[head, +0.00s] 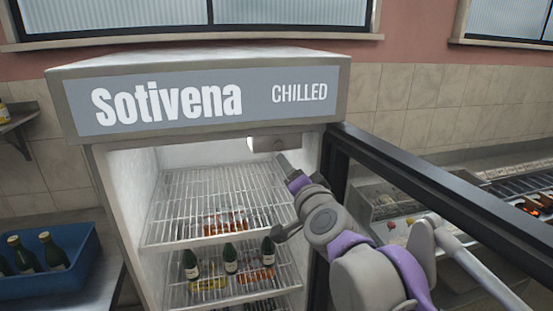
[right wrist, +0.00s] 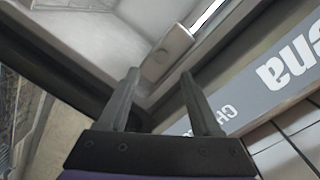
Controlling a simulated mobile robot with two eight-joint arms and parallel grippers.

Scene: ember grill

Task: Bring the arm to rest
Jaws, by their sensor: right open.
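My right arm reaches in from the lower right of the head view to the open front of the chilled cabinet (head: 215,95). Its gripper (head: 283,165) is near the upper right of the opening, below the small light-coloured box (head: 280,143) under the sign. In the right wrist view my right gripper (right wrist: 158,75) has its two fingers apart with nothing held between them. The cabinet's corner and the sign (right wrist: 285,75) appear beyond the fingers. My left gripper is in neither view.
The cabinet's black-framed door (head: 440,185) stands open to the right, beside my arm. Wire shelves (head: 185,200) inside hold bottles. A blue crate (head: 55,283) of bottles is at left. A grill (head: 530,190) with glowing coals is at right.

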